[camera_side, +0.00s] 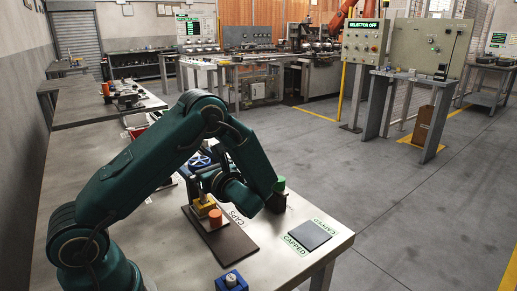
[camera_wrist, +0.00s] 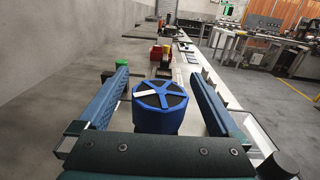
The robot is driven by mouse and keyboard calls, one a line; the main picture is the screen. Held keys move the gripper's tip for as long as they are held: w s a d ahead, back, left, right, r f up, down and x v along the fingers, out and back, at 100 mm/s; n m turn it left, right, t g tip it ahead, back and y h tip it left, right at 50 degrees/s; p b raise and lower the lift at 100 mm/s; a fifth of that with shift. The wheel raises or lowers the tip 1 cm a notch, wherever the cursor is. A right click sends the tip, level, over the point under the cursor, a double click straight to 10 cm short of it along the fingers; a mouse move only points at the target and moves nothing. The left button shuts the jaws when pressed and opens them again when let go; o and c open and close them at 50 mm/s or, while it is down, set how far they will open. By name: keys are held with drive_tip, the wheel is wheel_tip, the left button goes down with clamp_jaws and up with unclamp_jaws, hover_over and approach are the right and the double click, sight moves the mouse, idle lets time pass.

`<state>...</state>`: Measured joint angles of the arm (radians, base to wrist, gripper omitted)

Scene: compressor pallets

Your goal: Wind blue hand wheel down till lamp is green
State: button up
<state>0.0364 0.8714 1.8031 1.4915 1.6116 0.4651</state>
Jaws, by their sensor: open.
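The blue hand wheel (camera_wrist: 160,98) has several spokes, one marked white, and faces my wrist camera between my jaws. In the side view a blue wheel (camera_side: 200,160) shows partly behind my arm. My gripper (camera_wrist: 160,75) is open, with one jaw on each side of the wheel and gaps visible. In the side view, my gripper is largely hidden by the arm. A green piece (camera_wrist: 122,64) shows by the left fingertip; I cannot tell whether it is the lamp.
A dark mat (camera_side: 309,235) lies at the table's right edge. A blue box with a pale top (camera_side: 231,281) stands at the front. An orange cylinder (camera_side: 215,218) and green cylinder (camera_side: 280,184) stand near my arm. Red items (camera_wrist: 157,54) lie beyond the wheel.

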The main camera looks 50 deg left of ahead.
drive_tip(key=shift+a, duration=0.45)
drive_tip(key=c, duration=1.4)
drive_tip(key=shift+w+m+t, duration=0.2)
drive_tip(key=shift+m+t, duration=0.6)
drive_tip(key=shift+t, duration=0.45)
drive_tip(key=shift+w+m+t, duration=0.15)
drive_tip(key=shift+m+t, duration=0.65)
drive_tip(key=shift+t, duration=0.45)
drive_tip(key=o, duration=1.4)
drive_tip(key=shift+d, duration=0.1)
